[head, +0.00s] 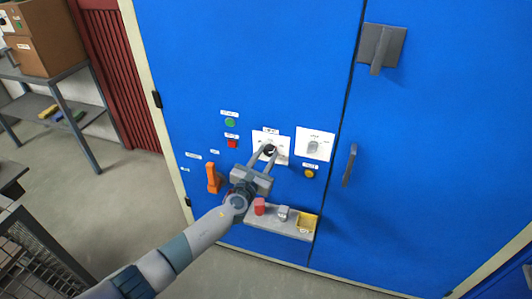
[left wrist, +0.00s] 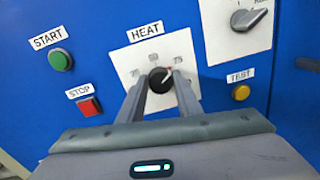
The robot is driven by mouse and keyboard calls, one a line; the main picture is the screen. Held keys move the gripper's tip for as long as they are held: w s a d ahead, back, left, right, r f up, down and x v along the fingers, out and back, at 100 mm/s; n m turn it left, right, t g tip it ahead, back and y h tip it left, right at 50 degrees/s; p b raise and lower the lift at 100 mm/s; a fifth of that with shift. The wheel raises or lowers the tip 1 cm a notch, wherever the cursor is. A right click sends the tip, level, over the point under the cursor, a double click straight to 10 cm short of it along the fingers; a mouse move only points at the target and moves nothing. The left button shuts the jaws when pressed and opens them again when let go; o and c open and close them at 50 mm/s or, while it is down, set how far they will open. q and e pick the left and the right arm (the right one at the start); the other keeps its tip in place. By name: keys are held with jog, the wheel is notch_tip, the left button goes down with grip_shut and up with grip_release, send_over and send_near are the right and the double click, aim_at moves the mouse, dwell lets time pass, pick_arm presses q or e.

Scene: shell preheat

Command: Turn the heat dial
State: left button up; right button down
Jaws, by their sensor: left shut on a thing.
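The heat dial (left wrist: 159,80) is a round black knob with a red pointer mark. It sits on a white plate (left wrist: 136,60) labelled HEAT on the blue cabinet front. In the left wrist view its pointer is turned up and to the right, towards the 75 mark. My left gripper (head: 267,151) is shut on the dial, one finger on each side; it also shows in the left wrist view (left wrist: 161,82). In the head view the fingers partly hide the dial (head: 270,149). My right gripper is not in view.
A green START button (left wrist: 60,60) and red STOP button (left wrist: 89,106) are left of the dial. A grey selector (left wrist: 248,18) and yellow TEST button (left wrist: 241,92) are right.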

pick_arm(q)
jog(key=shift+f+m, duration=0.15)
jog(key=shift+m, duration=0.25)
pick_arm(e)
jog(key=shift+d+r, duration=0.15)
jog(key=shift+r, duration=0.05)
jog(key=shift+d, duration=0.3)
pick_arm(q)
jog(key=o, duration=1)
jog(key=shift+o, duration=0.2)
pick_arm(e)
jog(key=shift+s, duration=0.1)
pick_arm(q)
jog(key=shift+s+a+p, duration=0.2)
jog(key=shift+s+p, duration=0.1)
jog(key=shift+s, duration=0.2)
jog(key=v, duration=1.6)
jog(key=shift+s, duration=0.2)
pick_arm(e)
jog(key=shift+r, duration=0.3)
